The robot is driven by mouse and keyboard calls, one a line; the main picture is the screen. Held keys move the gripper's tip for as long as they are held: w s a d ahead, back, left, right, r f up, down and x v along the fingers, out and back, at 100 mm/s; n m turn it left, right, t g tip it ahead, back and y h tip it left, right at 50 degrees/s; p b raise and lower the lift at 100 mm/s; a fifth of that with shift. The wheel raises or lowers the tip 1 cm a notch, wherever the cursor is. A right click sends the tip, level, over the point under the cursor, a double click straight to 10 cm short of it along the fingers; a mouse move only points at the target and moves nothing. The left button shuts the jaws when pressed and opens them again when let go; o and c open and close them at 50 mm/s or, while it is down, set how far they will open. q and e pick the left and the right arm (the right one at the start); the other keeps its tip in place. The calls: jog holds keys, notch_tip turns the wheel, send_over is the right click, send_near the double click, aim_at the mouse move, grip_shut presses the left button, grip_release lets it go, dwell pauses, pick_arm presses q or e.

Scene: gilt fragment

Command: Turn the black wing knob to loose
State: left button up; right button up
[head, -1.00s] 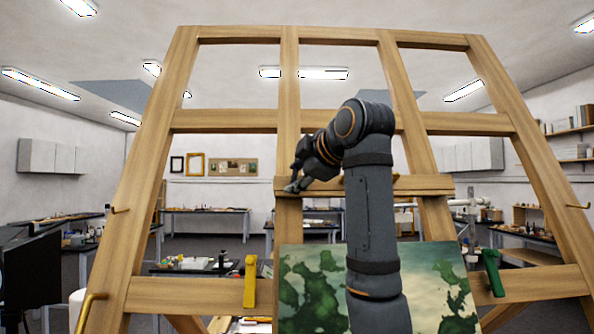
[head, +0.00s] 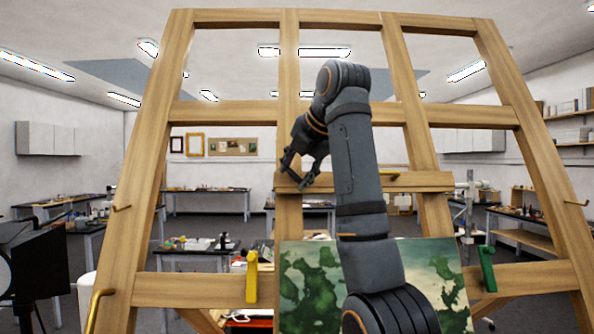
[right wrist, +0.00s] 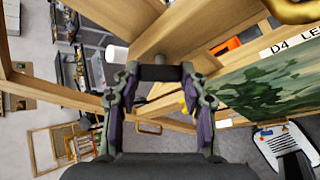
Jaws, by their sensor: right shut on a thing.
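The black wing knob (right wrist: 160,73) shows in the right wrist view as a short dark bar against the wood, between my fingertips. My right gripper (right wrist: 159,76) is shut on it, one finger at each end. In the head view my right gripper (head: 297,178) is at the left part of the easel's middle crossbar (head: 425,181), over an upright. The knob cannot be made out there behind the fingers. My left gripper is not in view.
The wooden easel frame (head: 150,180) fills the view. A green painting (head: 310,285) stands low on it, partly behind my right arm. A yellow handle (head: 251,277) and a green handle (head: 487,268) sit on the lower rail. Brass hooks (head: 97,305) project at the sides.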

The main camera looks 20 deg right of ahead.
jog(key=n+g+h, duration=0.1)
jog(key=n, duration=0.2)
jog(key=shift+a, duration=0.1)
jog(key=n+g+h, duration=0.1)
jog(key=n+h, duration=0.1)
jog(key=n, duration=0.2)
jog(key=shift+w+a, duration=0.1)
jog(key=shift+a, duration=0.05)
jog(key=shift+n+h, duration=0.3)
dwell(0.4)
jog(key=o, duration=1.1)
jog(key=shift+o, duration=0.2)
